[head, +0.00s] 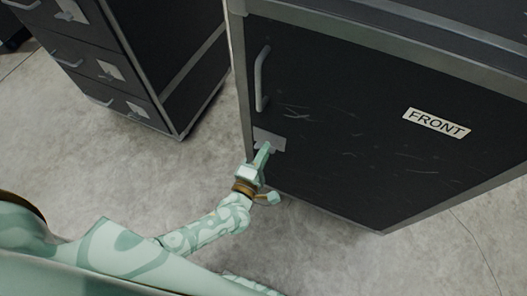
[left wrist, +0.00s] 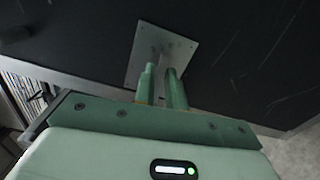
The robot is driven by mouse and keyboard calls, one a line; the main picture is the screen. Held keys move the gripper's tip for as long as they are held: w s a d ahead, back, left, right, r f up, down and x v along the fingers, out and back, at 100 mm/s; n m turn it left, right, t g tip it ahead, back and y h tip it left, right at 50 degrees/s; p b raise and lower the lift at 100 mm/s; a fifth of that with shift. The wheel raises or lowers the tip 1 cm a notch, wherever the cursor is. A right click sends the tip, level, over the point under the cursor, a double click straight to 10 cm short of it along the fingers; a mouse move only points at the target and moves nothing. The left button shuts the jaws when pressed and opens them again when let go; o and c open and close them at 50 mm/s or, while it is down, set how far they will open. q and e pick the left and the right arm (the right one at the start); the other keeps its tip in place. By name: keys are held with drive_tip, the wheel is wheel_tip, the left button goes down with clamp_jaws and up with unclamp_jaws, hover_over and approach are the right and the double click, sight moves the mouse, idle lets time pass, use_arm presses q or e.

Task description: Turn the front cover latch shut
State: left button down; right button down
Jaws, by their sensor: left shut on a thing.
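The front cover (head: 350,120) is a dark panel with a grey metal frame and a white "FRONT" label (head: 436,123). Its latch sits on a light metal plate (head: 272,141) low on the cover's left side, below the bar handle. The plate also shows in the left wrist view (left wrist: 148,45). My left gripper (head: 264,152) reaches up to the plate and is shut on the latch, seen in the left wrist view between its two green fingers (left wrist: 166,75). The fingers hide most of the latch, so its angle cannot be told. My right gripper is not in view.
A vertical bar handle (head: 262,78) stands out from the cover above the latch plate. Bare grey concrete floor (head: 110,170) lies between and in front.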

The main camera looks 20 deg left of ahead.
use_arm(q)
drive_tip(key=shift+m, duration=0.6)
drive_tip(key=shift+f, duration=0.1)
drive_tip(key=c, duration=1.6)
unclamp_jaws()
drive_tip(key=shift+o, duration=0.2)
